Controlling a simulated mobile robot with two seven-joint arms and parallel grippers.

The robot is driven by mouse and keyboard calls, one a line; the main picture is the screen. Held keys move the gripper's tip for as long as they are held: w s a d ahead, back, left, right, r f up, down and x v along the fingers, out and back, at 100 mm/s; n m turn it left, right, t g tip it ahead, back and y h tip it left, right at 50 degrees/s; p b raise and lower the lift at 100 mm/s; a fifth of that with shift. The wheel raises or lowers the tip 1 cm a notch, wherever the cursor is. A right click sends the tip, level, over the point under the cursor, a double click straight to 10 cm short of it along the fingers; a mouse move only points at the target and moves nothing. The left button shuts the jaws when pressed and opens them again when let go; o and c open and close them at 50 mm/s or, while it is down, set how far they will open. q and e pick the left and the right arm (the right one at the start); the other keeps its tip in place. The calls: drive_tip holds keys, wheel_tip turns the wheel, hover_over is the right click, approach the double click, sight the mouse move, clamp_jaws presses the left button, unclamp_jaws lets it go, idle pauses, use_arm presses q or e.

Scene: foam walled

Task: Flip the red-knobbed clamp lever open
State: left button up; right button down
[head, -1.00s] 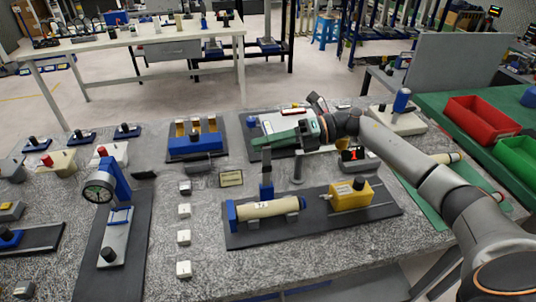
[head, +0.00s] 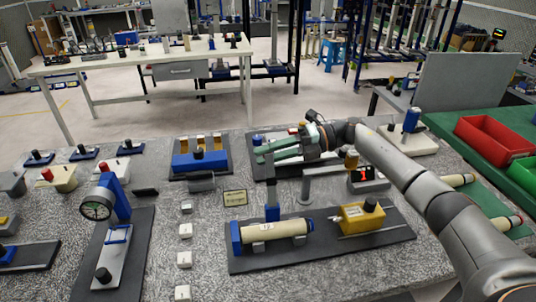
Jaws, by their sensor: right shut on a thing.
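My right gripper (head: 280,150) reaches over the back middle fixture, its long green fingers pointing left. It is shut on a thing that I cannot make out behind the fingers. A bit of red (head: 293,130) shows just behind it, too small to tell whether it is a lever's knob. The fixture's dark mat (head: 262,172) and a blue part (head: 257,140) show beside the fingers. My left gripper is not in view.
A grey bar on a post (head: 305,187) carries a brass cylinder (head: 352,160) in front of my right arm. A blue fixture (head: 200,160) stands left of the gripper. A cream tube (head: 272,231) and yellow block (head: 362,217) lie on a front mat.

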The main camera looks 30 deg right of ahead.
drive_tip(key=shift+f, duration=0.3)
drive_tip(key=c, duration=0.8)
unclamp_jaws()
drive_tip(key=shift+o, duration=0.8)
drive_tip(key=shift+r, duration=0.1)
drive_tip(key=b+v, duration=0.2)
drive_tip(key=v, duration=1)
drive_tip(key=shift+b, duration=0.4)
drive_tip(key=shift+d+r, duration=0.1)
drive_tip(key=shift+d, duration=0.15)
drive_tip(key=shift+s, duration=0.1)
